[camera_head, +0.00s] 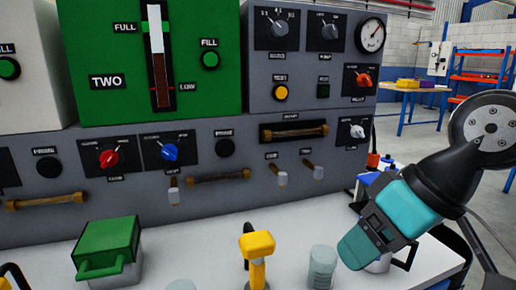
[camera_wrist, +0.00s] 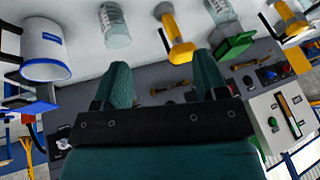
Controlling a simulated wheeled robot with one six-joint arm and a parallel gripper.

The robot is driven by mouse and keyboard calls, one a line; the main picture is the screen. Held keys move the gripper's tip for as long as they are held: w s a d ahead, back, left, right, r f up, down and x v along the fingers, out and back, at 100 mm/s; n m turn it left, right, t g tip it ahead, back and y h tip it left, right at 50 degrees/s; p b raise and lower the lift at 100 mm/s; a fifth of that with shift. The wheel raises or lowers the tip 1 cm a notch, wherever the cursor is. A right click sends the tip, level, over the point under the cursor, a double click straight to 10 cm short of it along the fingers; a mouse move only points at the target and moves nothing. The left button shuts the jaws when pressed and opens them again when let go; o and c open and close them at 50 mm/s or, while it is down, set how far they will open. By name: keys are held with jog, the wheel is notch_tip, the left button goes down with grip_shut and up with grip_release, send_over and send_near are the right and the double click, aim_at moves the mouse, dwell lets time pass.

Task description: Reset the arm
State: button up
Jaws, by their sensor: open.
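My gripper (camera_head: 355,250) is at the right of the head view, a teal and black tool above the white table, angled down and left. In the wrist view my gripper (camera_wrist: 161,66) shows two teal fingers spread apart with nothing between them. The wrist picture looks upside down, with the grey control panel (camera_wrist: 180,80) beyond the fingers. The panel (camera_head: 240,140) stands behind the table in the head view, with knobs, handles and a gauge. A clear glass jar (camera_head: 322,266) stands left of my gripper, apart from it.
On the white table (camera_head: 205,245) are a green-lidded box (camera_head: 108,248) and a yellow-handled tool (camera_head: 257,258). A white bucket (camera_wrist: 45,55) is at the left of the wrist view. Blue-orange shelving (camera_head: 480,75) and a workbench stand far behind at right.

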jog(key=s+f+g+h, duration=0.1)
jog(key=s+f+g, duration=0.25)
jog(key=s, duration=0.45)
notch_tip(320, 180, up, 16)
jog(key=w+p, duration=0.1)
jog(key=p, duration=1.4)
jog(key=shift+d+f+n+t+p, duration=0.15)
jog(key=shift+d+n+t+p, duration=0.2)
jog(key=shift+t, duration=0.1)
